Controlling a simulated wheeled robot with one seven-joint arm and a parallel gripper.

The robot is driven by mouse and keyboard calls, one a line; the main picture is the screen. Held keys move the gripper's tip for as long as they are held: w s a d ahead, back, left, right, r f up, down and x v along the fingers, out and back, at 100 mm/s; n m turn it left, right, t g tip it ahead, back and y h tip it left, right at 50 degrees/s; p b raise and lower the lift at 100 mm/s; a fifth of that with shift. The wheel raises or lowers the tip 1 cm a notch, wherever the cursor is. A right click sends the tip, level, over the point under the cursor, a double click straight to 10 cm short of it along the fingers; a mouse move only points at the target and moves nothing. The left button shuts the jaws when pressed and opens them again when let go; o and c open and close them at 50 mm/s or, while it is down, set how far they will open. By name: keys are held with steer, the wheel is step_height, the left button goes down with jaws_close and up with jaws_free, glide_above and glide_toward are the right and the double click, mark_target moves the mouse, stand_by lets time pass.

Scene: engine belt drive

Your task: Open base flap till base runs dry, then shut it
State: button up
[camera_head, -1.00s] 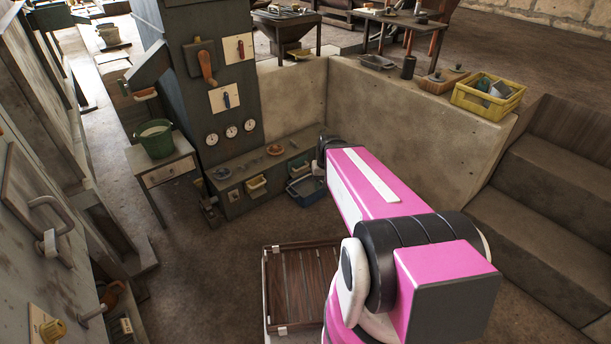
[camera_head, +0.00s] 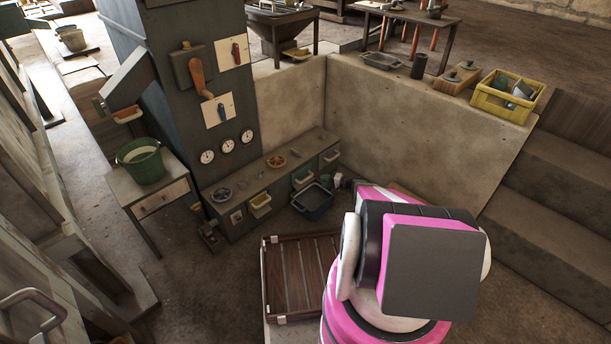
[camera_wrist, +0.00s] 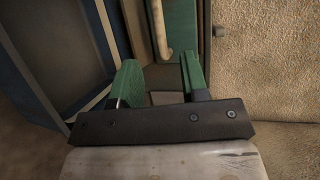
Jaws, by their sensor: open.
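The low grey base unit (camera_head: 240,213) stands along the wall in the head view, with several pale-handled fronts. A green front with a pale handle (camera_head: 303,178) sits above a blue tub (camera_head: 314,208). I cannot tell for sure which front is the base flap, or whether anything flows. In the wrist view, my gripper (camera_wrist: 163,85) is open, its two green fingers apart. A green panel (camera_wrist: 183,32) and an upright cream bar (camera_wrist: 159,28) lie just beyond the fingertips; no contact is visible. In the head view my arm hides the gripper's fingers.
A blue-edged dark container (camera_wrist: 60,55) is close on the left in the wrist view, and a rough wall (camera_wrist: 270,65) on the right. A slatted wooden pallet (camera_head: 300,278) lies before the base. A green bucket (camera_head: 143,165) stands on a side table; steps (camera_head: 550,210) rise at right.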

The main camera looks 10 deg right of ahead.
mark_target(307, 178)
steer(key=x, duration=1)
steer(key=shift+w+a+f, duration=0.1)
steer(key=shift+w+f, duration=0.15)
steer(key=shift+w, duration=0.2)
jaws_close()
